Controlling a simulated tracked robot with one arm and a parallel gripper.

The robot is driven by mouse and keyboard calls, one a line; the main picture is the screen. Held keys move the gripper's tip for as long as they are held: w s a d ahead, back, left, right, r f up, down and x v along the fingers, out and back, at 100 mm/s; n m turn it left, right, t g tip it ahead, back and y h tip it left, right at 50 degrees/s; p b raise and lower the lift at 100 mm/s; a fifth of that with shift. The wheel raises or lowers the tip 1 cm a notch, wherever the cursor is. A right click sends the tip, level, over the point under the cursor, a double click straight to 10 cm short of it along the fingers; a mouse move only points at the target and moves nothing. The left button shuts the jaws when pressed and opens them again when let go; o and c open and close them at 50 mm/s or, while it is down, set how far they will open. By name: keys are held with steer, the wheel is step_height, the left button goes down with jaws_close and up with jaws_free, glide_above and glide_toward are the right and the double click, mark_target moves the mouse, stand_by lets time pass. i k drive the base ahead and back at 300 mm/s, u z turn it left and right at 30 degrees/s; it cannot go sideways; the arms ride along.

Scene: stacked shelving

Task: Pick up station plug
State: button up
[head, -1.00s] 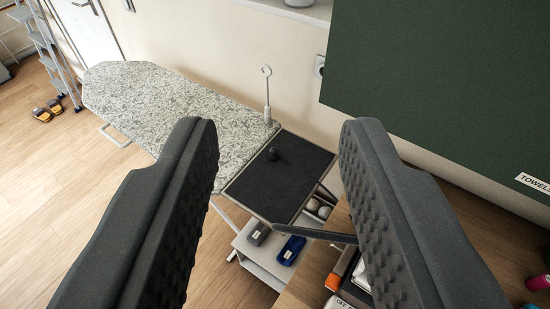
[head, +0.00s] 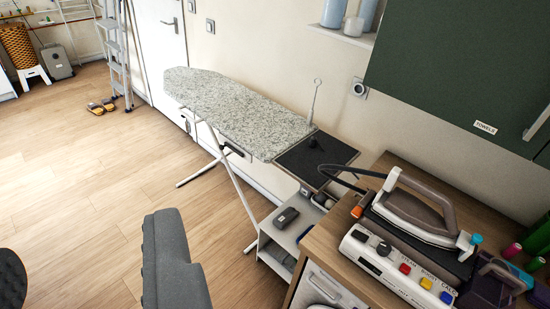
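A small black object (head: 314,143), which looks like the station plug, stands on the dark mat (head: 330,165) at the near end of the ironing board. It is too small to make out its pins. A black cord (head: 345,170) runs from the iron station (head: 395,270) towards the mat; its link to the small object cannot be seen. My gripper (head: 85,242) is open and empty at the lower left, its fingers wide apart over the floor. It is well apart from the mat and the black object.
The speckled ironing board (head: 235,108) stands along the wall, with a shelf (head: 280,240) below the mat. A wall socket (head: 359,88) is behind. A wooden counter (head: 320,245) with an iron (head: 425,215) is at right, under a green cabinet (head: 465,70).

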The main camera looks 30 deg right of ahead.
mark_target(312, 143)
steer(key=u, duration=0.5)
steer(key=i, duration=1.75)
steer(key=z, duration=0.75)
steer(key=i, duration=1.25)
steer(key=z, duration=0.85)
